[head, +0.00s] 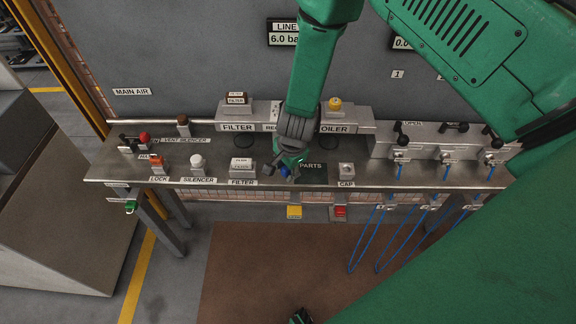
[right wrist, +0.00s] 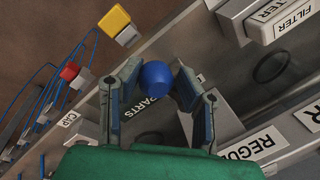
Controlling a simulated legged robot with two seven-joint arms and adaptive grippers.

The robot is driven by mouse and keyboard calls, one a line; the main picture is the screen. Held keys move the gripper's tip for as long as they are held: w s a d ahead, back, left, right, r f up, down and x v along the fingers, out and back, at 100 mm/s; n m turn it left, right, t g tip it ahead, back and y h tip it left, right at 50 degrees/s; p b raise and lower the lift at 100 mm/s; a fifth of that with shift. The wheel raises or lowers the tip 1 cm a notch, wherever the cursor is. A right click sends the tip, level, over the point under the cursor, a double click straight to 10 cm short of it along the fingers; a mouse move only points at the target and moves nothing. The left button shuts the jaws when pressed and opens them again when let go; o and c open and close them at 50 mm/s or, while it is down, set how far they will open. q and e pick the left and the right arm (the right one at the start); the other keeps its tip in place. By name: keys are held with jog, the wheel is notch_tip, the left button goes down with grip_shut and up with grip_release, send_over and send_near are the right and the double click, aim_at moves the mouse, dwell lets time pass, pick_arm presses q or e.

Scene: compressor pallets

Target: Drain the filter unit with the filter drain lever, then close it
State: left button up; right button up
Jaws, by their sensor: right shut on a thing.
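The filter unit (head: 238,111) is a grey block with a FILTER label and a small brown-topped part, on the back of the bench. A lower FILTER-labelled block (head: 242,165) stands at the bench's front. My right gripper (head: 285,168) is over the bench beside the PARTS tray, right of that block. I cannot make out which part is the filter drain lever.
The bench (head: 215,180) also holds the oiler (head: 335,112), silencer (head: 198,162), red-topped lock (head: 156,164) and cap block (head: 346,171). Black-handled valves (head: 401,146) with blue hoses are at the right. Yellow (head: 294,212) and red (head: 340,212) blocks sit below the front edge.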

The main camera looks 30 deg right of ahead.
aim_at(289, 173)
jog(key=shift+w+d+r+m, duration=0.1)
jog(key=shift+w+r+m, duration=0.2)
jog(key=shift+w+m, duration=0.3)
jog(key=o, duration=1.2)
jog(key=shift+s+f, duration=0.15)
jog(key=shift+s, duration=0.05)
jog(key=shift+s, duration=0.1)
jog(key=r, duration=0.4)
jog(key=s+r, duration=0.1)
jog(key=r, duration=0.2)
jog(key=s+r, duration=0.1)
jog(key=r, duration=0.3)
jog(key=shift+r, duration=0.35)
